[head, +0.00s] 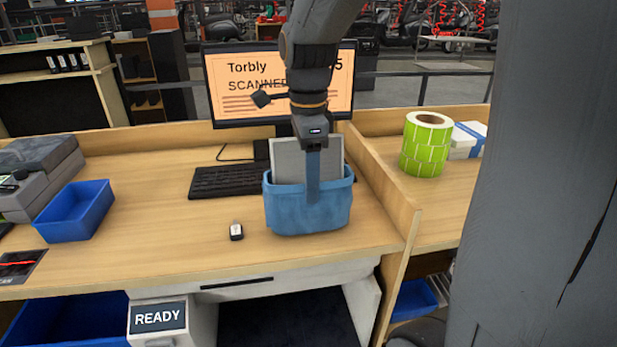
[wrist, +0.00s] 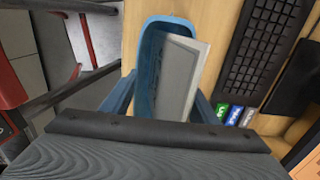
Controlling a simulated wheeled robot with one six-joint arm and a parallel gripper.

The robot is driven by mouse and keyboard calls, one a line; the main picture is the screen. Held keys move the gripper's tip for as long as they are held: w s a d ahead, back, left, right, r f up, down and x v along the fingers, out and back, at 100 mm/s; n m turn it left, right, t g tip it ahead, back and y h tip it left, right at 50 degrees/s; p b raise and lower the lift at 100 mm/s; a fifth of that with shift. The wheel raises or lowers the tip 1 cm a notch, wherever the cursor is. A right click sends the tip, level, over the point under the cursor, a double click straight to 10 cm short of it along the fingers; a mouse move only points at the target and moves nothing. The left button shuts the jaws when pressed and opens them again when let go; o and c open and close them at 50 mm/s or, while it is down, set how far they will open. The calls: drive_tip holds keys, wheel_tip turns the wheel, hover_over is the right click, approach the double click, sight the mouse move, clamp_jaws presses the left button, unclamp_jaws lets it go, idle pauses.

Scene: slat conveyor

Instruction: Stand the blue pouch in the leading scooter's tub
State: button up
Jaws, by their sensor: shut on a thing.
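The blue pouch (head: 290,215) is upright at the front right of the wooden desk, with a flat grey panel sticking out of its open top. My gripper (head: 313,190) comes down from above and is shut on the pouch, one finger lying over its near face. In the wrist view the pouch (wrist: 150,62) shows between the fingers, with the pale panel inside. I cannot tell whether its base touches the desk. Dark scooter-like shapes (head: 400,25) stand far back beyond a rail; no tub can be made out, nor which one leads.
A monitor (head: 232,90) and keyboard (head: 235,181) are behind the pouch. A small white-topped device (head: 236,231) and blue tray (head: 75,211) lie left. A wooden divider (head: 385,185) stands right, with a green roll (head: 426,145) beyond. Free desk lies between tray and pouch.

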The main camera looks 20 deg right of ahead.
drive_tip(key=shift+f, duration=0.35)
drive_tip(key=o, duration=1.3)
